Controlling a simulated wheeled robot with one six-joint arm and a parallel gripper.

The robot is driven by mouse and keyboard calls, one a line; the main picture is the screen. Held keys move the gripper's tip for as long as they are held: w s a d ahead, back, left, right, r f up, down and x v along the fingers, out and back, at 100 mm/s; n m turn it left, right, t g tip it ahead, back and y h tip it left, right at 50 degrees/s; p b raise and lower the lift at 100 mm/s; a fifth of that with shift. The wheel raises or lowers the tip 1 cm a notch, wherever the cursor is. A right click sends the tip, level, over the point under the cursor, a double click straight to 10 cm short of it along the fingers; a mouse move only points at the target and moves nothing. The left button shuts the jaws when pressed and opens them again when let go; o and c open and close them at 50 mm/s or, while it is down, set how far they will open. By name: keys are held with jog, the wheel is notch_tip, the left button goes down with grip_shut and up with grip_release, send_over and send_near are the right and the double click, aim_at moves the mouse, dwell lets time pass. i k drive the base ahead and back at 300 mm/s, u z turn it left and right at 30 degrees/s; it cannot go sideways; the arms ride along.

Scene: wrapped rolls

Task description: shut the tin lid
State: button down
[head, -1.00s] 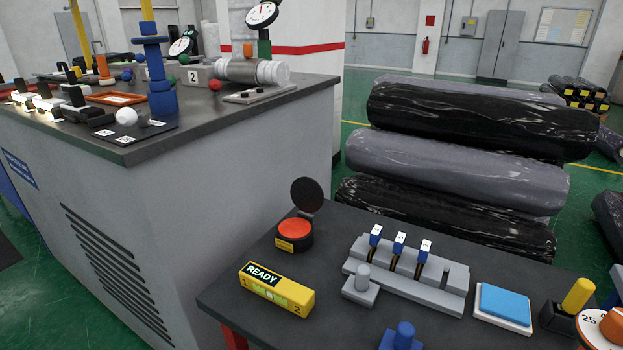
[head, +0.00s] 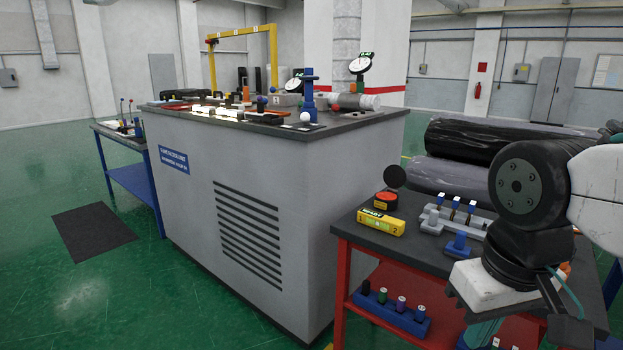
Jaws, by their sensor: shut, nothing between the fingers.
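The tin is a small round black case (head: 386,204) with a red-orange inside, standing at the back left of the dark-topped table. Its round black lid (head: 395,177) stands open, tilted up behind it. My gripper (head: 481,334) shows in part at the bottom of the head view, pointing down, its teal fingers shut and cut off by the frame edge. It appears empty and is apart from the tin, to its right and nearer to me.
A yellow READY box (head: 381,222) sits just in front of the tin. A grey switch block (head: 468,216) and a blue-knobbed piece (head: 457,245) stand to the right. A large grey cabinet (head: 280,190) is on the left. Wrapped rolls (head: 480,140) lie behind.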

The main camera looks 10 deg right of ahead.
aim_at(395, 177)
jog(key=u, duration=0.9)
jog(key=i, duration=0.95)
jog(key=z, duration=0.8)
jog(key=i, duration=0.6)
jog(key=z, duration=0.6)
